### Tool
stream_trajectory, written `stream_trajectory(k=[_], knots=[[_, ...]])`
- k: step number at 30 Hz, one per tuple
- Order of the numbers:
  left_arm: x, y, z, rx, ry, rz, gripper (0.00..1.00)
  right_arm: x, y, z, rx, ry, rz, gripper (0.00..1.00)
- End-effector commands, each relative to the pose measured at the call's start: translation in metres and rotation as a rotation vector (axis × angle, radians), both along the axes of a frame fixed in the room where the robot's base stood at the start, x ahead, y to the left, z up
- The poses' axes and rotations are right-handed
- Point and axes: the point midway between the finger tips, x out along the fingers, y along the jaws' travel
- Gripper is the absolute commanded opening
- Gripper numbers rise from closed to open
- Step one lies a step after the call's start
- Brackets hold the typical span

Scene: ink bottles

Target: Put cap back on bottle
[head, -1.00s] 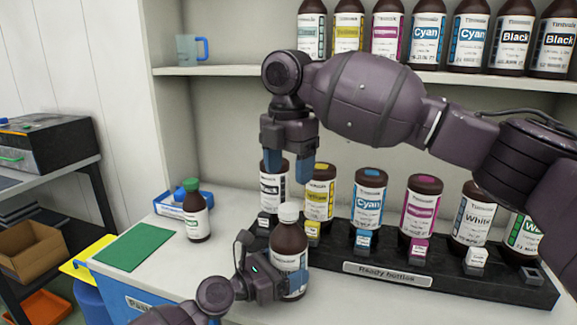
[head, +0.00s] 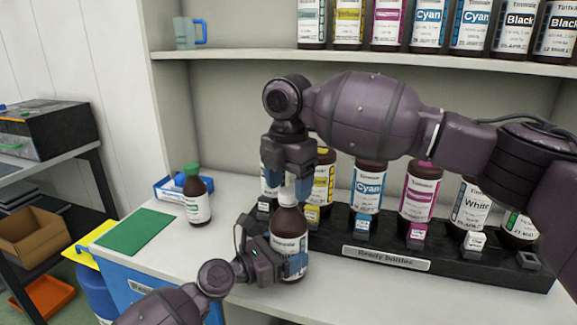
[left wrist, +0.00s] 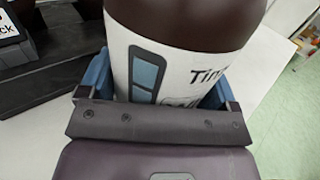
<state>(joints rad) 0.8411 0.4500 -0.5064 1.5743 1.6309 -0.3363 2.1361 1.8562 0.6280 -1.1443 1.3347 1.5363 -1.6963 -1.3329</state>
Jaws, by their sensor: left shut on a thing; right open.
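A dark brown bottle (head: 289,226) with a white label stands on the counter in front of the black rack. A white cap (head: 288,192) is at its neck; I cannot tell whether it is screwed tight. My left gripper (head: 277,262) is shut on the bottle's lower body. The left wrist view shows the bottle (left wrist: 180,65) upright between the blue fingers. My right gripper (head: 288,185) is open, pointing down, with its fingers on either side of the cap. Part of the cap is hidden by them.
A black rack (head: 385,258) marked "Ready bottles" holds several bottles close behind. An upper shelf (head: 360,56) holds more bottles.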

Motion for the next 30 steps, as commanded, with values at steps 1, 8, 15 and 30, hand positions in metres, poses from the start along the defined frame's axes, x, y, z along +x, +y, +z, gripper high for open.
stream_trajectory(k=[1,8,15,30], knots=[[-0.0001,-0.0002,-0.0001,0.000,0.000,0.000,0.17,-0.0001,-0.0002,-0.0047,-0.001,0.001,0.000,0.65],[0.0000,-0.0001,-0.0001,0.000,0.000,0.000,0.17,-0.0002,-0.0002,-0.0128,0.000,0.000,0.000,0.65],[0.0000,0.0000,-0.0001,0.000,0.000,0.000,0.17,-0.0001,-0.0002,-0.0128,0.000,0.000,-0.001,0.64],[0.0001,0.0001,0.0000,0.000,0.000,0.000,0.17,-0.0003,0.0001,-0.0130,0.001,0.001,-0.035,0.14]])
